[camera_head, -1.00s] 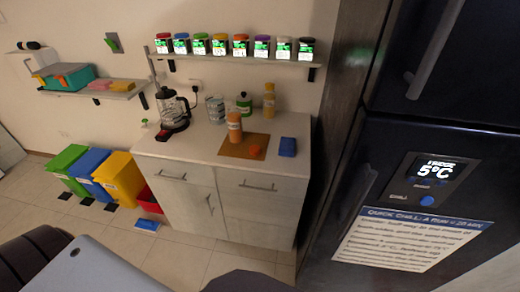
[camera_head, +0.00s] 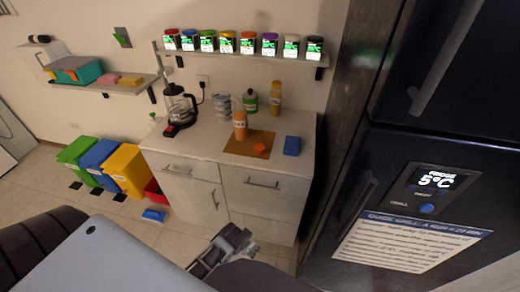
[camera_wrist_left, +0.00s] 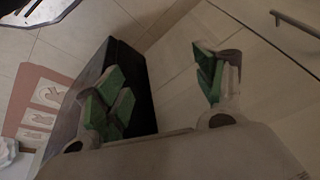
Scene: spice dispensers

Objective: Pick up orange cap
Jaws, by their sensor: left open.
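The orange cap (camera_head: 260,149) lies on a brown board (camera_head: 232,149) on the counter in the head view. An orange bottle (camera_head: 240,128) stands upright just behind it on the left. My left gripper (camera_head: 234,243) is low in front of the cabinet, below the counter top and well apart from the cap. In the left wrist view its green-padded fingers (camera_wrist_left: 162,88) are spread with nothing between them. That view shows floor and cabinet fronts, not the cap. My right gripper is not in view.
A blue block (camera_head: 292,146) lies right of the board. A coffee maker (camera_head: 180,108), glasses (camera_head: 222,103), a green bottle (camera_head: 249,101) and a yellow bottle (camera_head: 274,97) stand farther back. The spice shelf (camera_head: 240,56) hangs above. A dark fridge (camera_head: 440,150) bounds the right side.

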